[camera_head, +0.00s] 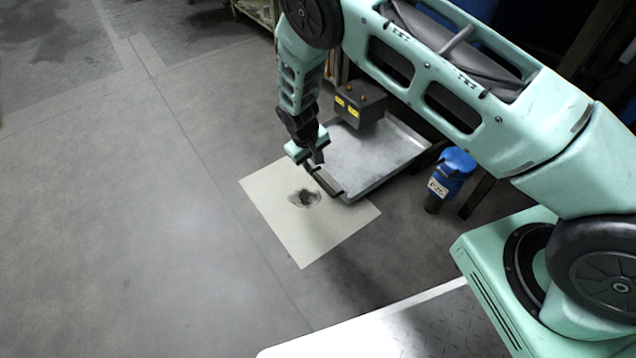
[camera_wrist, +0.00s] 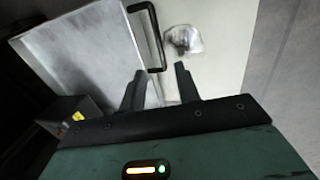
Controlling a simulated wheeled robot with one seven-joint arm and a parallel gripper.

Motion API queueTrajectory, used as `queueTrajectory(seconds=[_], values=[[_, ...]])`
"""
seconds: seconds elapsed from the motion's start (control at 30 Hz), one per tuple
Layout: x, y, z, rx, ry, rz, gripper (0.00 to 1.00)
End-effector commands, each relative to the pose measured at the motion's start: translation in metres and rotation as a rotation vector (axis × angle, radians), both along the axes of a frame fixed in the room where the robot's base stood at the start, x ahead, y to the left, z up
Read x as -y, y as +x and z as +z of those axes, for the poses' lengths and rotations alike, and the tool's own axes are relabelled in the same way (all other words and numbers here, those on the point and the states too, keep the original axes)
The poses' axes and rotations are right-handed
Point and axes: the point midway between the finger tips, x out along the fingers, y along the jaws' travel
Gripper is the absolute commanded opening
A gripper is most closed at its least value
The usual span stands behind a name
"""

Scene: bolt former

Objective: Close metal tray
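The metal tray (camera_head: 382,157) is a shallow grey pan, pulled out over the floor from under dark machinery. Its black bar handle (camera_head: 327,184) is on the near left edge. My gripper (camera_head: 314,163) hangs above that edge, close to the handle. In the wrist view, the tray (camera_wrist: 85,50) fills the upper left and the handle (camera_wrist: 158,38) runs down its edge. My gripper (camera_wrist: 160,70) shows two parted fingers with nothing held. The handle's lower end appears between the fingertips; whether they touch it is unclear.
A pale sheet (camera_head: 315,240) with a dark stain lies on the floor below the handle. A dark box with yellow labels (camera_head: 360,103) is over the tray's back. A blue container (camera_head: 452,172) stands right of the tray. The floor at left is clear.

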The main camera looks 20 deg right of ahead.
Motion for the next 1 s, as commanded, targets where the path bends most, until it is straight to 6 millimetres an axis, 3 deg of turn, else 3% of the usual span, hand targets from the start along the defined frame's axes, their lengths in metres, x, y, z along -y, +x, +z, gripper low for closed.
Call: queueTrajectory(seconds=[0.03,0.1,0.4,0.6,0.9,1.0], values=[[0.002,0.0,-0.017,-0.001,0.0,0.0,0.33],[0.005,0.001,-0.032,-0.002,-0.001,0.0,0.33],[0.014,0.005,-0.079,0.0,0.0,-0.001,0.33],[0.016,0.005,-0.09,0.0,0.001,0.0,0.33],[0.017,0.006,-0.09,0.0,0.0,0.0,0.33],[0.017,0.005,-0.09,0.0,0.0,0.0,0.05]])
